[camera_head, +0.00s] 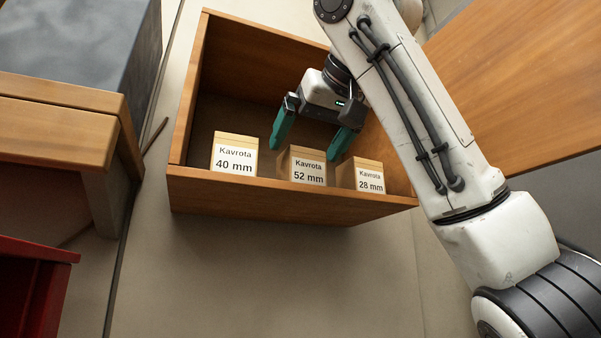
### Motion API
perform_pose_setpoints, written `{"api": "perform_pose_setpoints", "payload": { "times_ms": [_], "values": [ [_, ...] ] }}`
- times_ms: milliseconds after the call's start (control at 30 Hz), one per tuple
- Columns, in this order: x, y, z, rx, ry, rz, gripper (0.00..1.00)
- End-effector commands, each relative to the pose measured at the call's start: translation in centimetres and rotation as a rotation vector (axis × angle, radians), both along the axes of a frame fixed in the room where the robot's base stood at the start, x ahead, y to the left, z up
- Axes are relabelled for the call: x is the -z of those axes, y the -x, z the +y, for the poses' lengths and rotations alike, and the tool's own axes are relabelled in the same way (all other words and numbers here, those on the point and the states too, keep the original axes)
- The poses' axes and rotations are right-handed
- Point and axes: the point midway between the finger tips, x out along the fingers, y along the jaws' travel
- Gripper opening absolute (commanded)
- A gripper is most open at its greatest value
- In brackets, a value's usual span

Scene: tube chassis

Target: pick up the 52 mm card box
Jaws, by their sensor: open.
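The 52 mm card box (307,166) is tan with a white label reading "Kavrota 52 mm". It stands in the middle of a row of three boxes inside an open wooden drawer, by its front wall. My gripper (308,148) is open, with one teal finger to the left of the 52 mm box and the other to its right. The fingers appear just above and behind the box. I cannot tell whether they touch it. The lower part of the box is hidden by the drawer's front wall.
The 40 mm box (234,155) stands left and the 28 mm box (361,175) close on the right. The wooden drawer (285,198) has walls all round. A wooden bench (60,128) is at left, a red container (35,285) at lower left, a wooden panel (520,75) at right.

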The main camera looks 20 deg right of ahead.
Motion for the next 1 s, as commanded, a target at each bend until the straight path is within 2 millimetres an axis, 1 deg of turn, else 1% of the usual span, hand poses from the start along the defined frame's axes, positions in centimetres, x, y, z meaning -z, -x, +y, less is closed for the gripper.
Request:
{"api": "perform_pose_setpoints", "payload": {
  "times_ms": [33,233,400,533,633,833,867,1000],
  "values": [
    [0.2,-0.5,0.0,0.000,-0.001,0.001,1.00],
    [0.7,-1.7,-0.1,0.001,0.000,0.001,1.00],
    [1.7,-4.0,-0.2,0.003,-0.001,0.002,1.00],
    [2.2,-5.3,-0.1,0.001,0.000,0.001,1.00],
    [2.4,-5.7,-0.1,0.000,-0.001,0.000,1.00],
    [2.5,-5.8,0.0,0.000,-0.001,-0.001,1.00],
    [2.5,-5.8,0.0,0.000,-0.001,-0.001,0.98],
    [2.5,-5.8,0.0,0.000,-0.001,-0.001,0.85]
  ]
}}
